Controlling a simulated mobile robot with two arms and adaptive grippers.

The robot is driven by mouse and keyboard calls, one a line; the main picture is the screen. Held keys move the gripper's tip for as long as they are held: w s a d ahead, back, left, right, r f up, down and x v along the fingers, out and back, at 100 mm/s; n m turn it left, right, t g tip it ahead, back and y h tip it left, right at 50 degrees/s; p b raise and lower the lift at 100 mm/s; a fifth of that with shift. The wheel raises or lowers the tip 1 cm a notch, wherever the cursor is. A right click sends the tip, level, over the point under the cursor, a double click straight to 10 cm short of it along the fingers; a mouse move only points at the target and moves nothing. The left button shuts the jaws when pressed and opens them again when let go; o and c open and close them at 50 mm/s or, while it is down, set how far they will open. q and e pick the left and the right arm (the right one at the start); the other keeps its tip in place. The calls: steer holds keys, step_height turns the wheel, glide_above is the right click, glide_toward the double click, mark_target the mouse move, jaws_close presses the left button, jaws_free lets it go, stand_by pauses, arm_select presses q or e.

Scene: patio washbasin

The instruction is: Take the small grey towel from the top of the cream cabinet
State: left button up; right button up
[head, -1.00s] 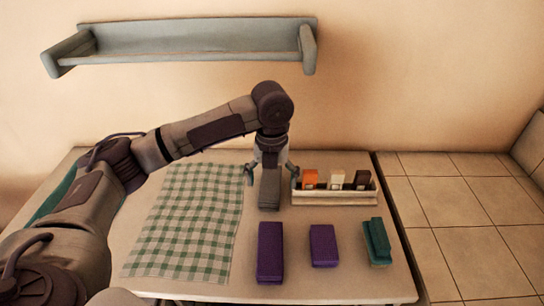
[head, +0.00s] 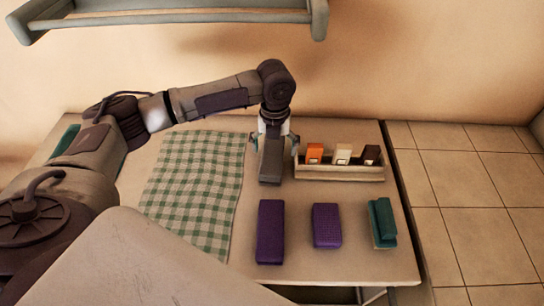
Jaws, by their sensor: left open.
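The small grey towel (head: 271,165) is a narrow folded bundle on the top of the cream cabinet (head: 350,262), left of a wooden box. My left gripper (head: 274,146) is over the towel's far end. Its fingers are open, one on each side of the towel. The gripper hides the towel's far end, and I cannot tell whether the fingers touch it. My right gripper is not in view.
A green checked cloth (head: 195,190) lies left of the towel. The wooden box (head: 340,173) with several small packs stands close on the right. Two purple bundles (head: 270,232) (head: 327,226) and a teal one (head: 382,223) lie nearer. A grey shelf (head: 170,17) hangs above.

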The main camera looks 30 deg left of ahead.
mark_target(271, 155)
arm_select(q)
steer(key=f, duration=0.2)
steer(key=f+p, duration=0.1)
steer(key=shift+s+a+f, duration=0.3)
steer(key=shift+f, duration=0.5)
steer(key=c, duration=1.3)
